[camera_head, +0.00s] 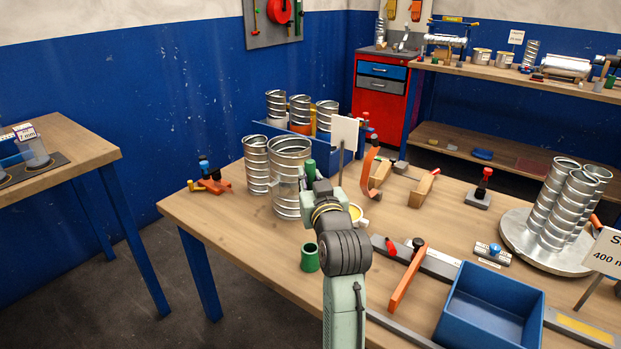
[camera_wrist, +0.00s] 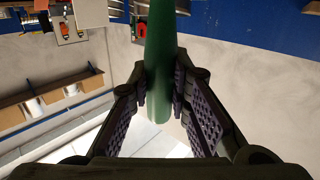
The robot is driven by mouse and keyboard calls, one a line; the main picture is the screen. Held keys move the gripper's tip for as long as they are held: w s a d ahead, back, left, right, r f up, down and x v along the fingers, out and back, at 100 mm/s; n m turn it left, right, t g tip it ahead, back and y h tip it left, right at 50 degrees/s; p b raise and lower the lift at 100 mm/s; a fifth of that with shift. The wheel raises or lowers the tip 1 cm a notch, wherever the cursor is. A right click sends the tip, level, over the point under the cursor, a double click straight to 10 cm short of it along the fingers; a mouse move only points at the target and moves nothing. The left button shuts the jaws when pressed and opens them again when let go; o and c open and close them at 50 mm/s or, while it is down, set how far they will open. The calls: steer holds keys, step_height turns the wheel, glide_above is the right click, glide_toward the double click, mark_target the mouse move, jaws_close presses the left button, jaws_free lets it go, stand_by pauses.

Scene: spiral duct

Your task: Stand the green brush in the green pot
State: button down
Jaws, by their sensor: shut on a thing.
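The green brush (camera_wrist: 160,60) is between the two fingers of my gripper (camera_wrist: 160,95) in the wrist view. The fingers are shut on its smooth green shaft. In the head view a green end of the brush (camera_head: 310,170) shows just beyond my gripper (camera_head: 318,183), beside the tall spiral duct; the rest is hidden by my arm. The green pot (camera_head: 310,258) stands upright on the wooden table, near its front edge, just left of my arm. Its dark opening faces up. My gripper is beyond the pot and above the table, apart from it.
Spiral ducts (camera_head: 257,165) stand behind the gripper. A white sign (camera_head: 344,133) and a yellow-lined cup (camera_head: 357,212) are close to its right. An orange-handled tool (camera_head: 407,280) and a blue bin (camera_head: 490,307) lie right of my arm. The table left of the pot is clear.

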steer(key=shift+f+b, duration=1.95)
steer(key=shift+f, duration=0.9)
steer(key=shift+f+b, duration=2.45)
steer(key=shift+f, duration=1.15)
steer(key=c, duration=1.4)
jaws_free()
steer(key=v, duration=0.7)
steer(key=shift+s+r, duration=0.1)
steer(key=shift+s, duration=0.15)
